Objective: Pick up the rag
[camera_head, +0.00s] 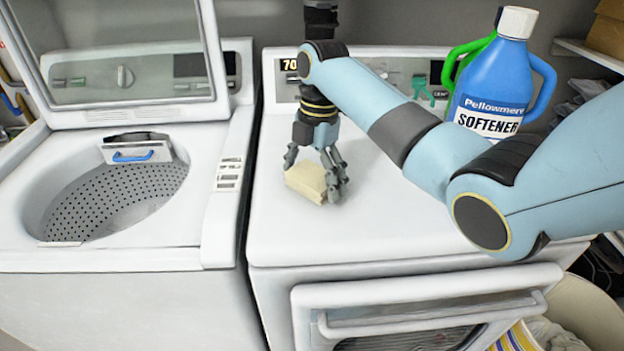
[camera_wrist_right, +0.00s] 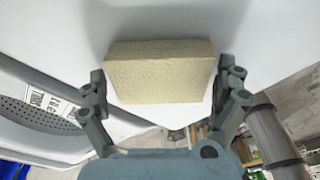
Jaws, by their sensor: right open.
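The rag (camera_head: 306,180) looks like a pale beige, thick block lying on the white top of the right-hand machine, near its left side. In the right wrist view the rag (camera_wrist_right: 160,70) shows as a whole rectangular block. My right gripper (camera_head: 315,172) points down over the rag, fingers spread to either side of it. In the right wrist view the open gripper (camera_wrist_right: 163,86) has one finger by each end of the rag. Whether the fingers touch it cannot be told. My left gripper is not in view.
A blue softener bottle (camera_head: 495,85) with a white cap stands at the back right of the dryer (camera_head: 400,215), behind my right arm. The washer (camera_head: 220,200) on the left has its lid up and its drum open. The dryer's front middle is clear.

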